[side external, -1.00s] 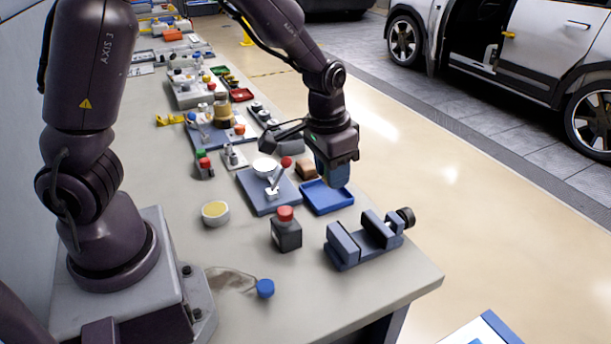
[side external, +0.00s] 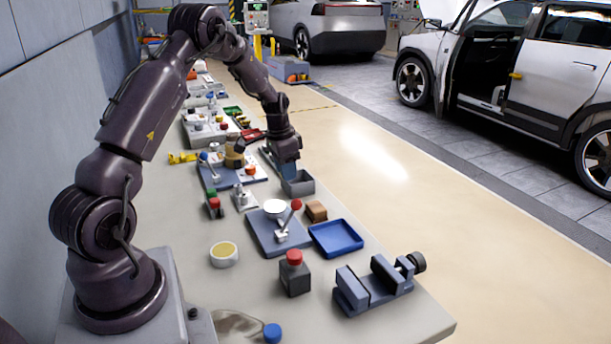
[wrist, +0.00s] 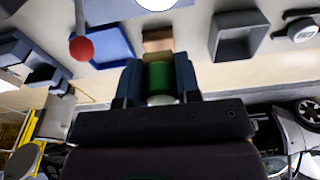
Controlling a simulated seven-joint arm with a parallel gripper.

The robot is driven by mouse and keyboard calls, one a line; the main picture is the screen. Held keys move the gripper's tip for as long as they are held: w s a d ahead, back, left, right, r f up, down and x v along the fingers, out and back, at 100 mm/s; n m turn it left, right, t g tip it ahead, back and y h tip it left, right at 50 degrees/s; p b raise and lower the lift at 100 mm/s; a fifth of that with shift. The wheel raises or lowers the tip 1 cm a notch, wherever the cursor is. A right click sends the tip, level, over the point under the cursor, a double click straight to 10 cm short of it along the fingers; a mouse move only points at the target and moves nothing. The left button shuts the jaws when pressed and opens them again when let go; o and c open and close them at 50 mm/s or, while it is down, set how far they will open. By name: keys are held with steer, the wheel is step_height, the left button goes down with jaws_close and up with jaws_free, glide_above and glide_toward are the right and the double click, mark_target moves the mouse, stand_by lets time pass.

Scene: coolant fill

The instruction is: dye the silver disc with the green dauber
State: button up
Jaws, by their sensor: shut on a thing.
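My gripper (wrist: 158,72) is shut on a green cylinder with a pale end, the green dauber (wrist: 159,84), in the wrist view. In the side view my gripper (side external: 288,170) points down at the grey open bin, and the dauber is hidden there. A round, pale, whitish disc (side external: 275,209) sits on the blue base with the red-knobbed lever, nearer the camera than my gripper. Its edge also shows at the top of the wrist view (wrist: 157,4). I take it for the silver disc, though it looks nearly white. The dauber is apart from it.
The red-knobbed lever (side external: 296,205) rises beside the disc. Close by are a brown block (side external: 316,210), a blue tray (side external: 336,239) and the grey bin (side external: 301,186). A red-capped bottle (side external: 294,276), a yellow-topped pot (side external: 224,254) and a vise (side external: 373,287) stand nearer. Several fixtures crowd the far bench.

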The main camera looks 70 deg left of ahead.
mark_target(265, 209)
steer(key=shift+s+a+f, duration=0.1)
steer(key=shift+a+f, duration=0.15)
steer(key=shift+a, duration=0.1)
steer(key=shift+f, duration=3.75)
steer(key=shift+s+f, duration=0.1)
steer(key=shift+s, duration=2.95)
steer(key=shift+w, duration=3.15)
steer(key=shift+s+d, duration=0.2)
steer(key=shift+s, duration=2.95)
steer(key=shift+w, duration=3.15)
steer(key=shift+s+r, duration=0.1)
steer(key=shift+r, duration=3.95)
